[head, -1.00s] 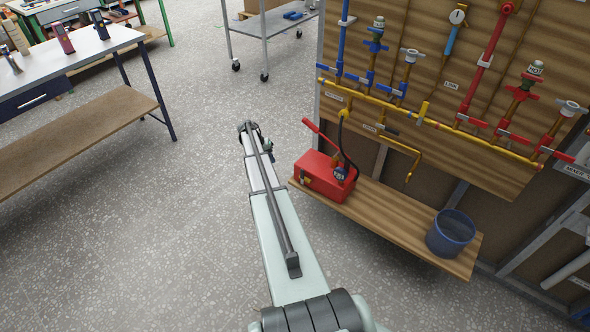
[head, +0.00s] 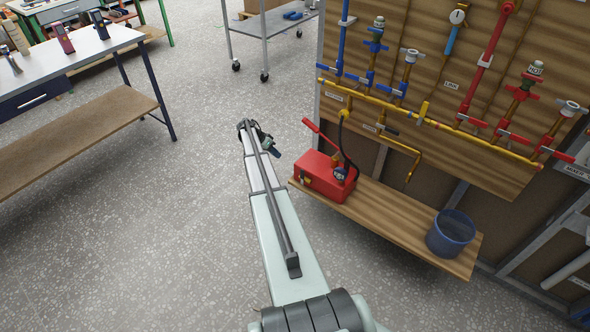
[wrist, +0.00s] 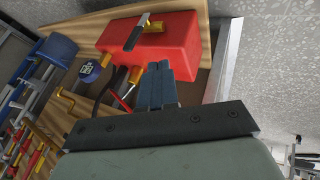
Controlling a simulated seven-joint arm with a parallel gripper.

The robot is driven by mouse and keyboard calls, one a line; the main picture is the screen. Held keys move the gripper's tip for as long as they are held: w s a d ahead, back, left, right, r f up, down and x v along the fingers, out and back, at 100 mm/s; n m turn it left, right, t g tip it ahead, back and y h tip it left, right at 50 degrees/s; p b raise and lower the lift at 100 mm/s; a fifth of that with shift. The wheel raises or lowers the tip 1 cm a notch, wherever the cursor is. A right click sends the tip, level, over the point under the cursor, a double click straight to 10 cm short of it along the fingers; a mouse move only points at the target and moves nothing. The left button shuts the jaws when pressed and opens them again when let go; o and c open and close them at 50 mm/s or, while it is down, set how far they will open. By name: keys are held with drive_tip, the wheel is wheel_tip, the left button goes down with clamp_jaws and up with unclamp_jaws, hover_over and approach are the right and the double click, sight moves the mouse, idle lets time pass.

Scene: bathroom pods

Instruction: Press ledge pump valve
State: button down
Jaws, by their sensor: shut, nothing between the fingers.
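The red pump (head: 322,178) sits on the wooden ledge (head: 400,213) below the pipe board. It has a raised red handle (head: 318,131), a round gauge (head: 340,174) and a black hose. Its valve (head: 305,178), brass with a dark lever, is on the box's near left side. In the wrist view the lever (wrist: 137,33) lies across the brass part, beyond my fingertips. My gripper (head: 275,152) is shut and empty, left of the pump and apart from it. In the wrist view its fingers (wrist: 157,70) overlap the lower part of the red box (wrist: 170,45); the exact gap cannot be told.
A blue bucket (head: 451,232) stands on the right end of the ledge. Blue, brass and red pipes (head: 430,120) with valves cover the board above the pump. A workbench (head: 80,50) stands at left.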

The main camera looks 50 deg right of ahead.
drive_tip(key=shift+f, duration=0.1)
approach(302, 177)
drive_tip(key=d+f, duration=0.3)
drive_tip(key=f, duration=0.1)
drive_tip(key=shift+s+d+r, duration=0.1)
drive_tip(key=shift+s, duration=0.3)
drive_tip(key=shift+s, duration=0.1)
idle(0.3)
drive_tip(key=shift+s+r+t, duration=0.15)
drive_tip(key=shift+s+t, duration=0.05)
drive_tip(key=shift+t, duration=0.2)
